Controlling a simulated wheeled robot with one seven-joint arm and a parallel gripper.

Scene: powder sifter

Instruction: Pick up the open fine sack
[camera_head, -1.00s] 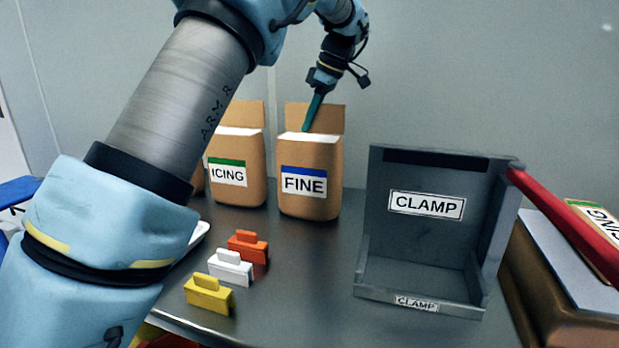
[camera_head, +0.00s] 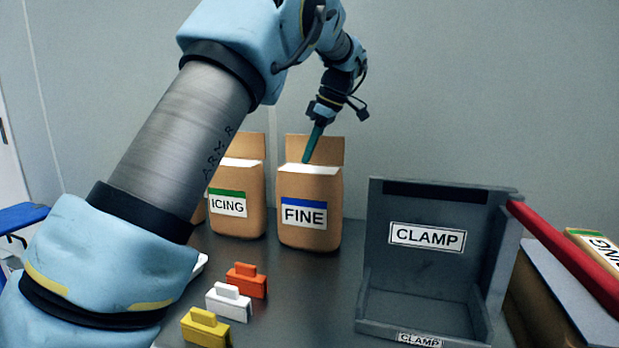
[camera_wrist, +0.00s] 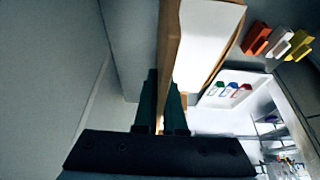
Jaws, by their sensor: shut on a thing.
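The fine sack (camera_head: 310,235) is a brown paper bag with a blue-topped FINE label, upright on the dark table in the head view. Its top is open, showing white inside, with a tall flap (camera_head: 330,150) at the back. My gripper (camera_head: 308,160) comes down from above, its teal fingers at the sack's mouth by the flap. In the wrist view, the gripper (camera_wrist: 160,115) is shut on the thin brown flap edge (camera_wrist: 168,50), with white powder (camera_wrist: 205,35) to its right. I see no clear gap under the sack.
The icing sack (camera_head: 238,212) stands close at the left. Orange (camera_head: 246,280), white (camera_head: 229,302) and yellow (camera_head: 206,328) clips lie in front. A grey CLAMP holder (camera_head: 425,270) stands right, beside a red bar (camera_head: 570,260). The wrist view shows a white tray (camera_wrist: 212,100).

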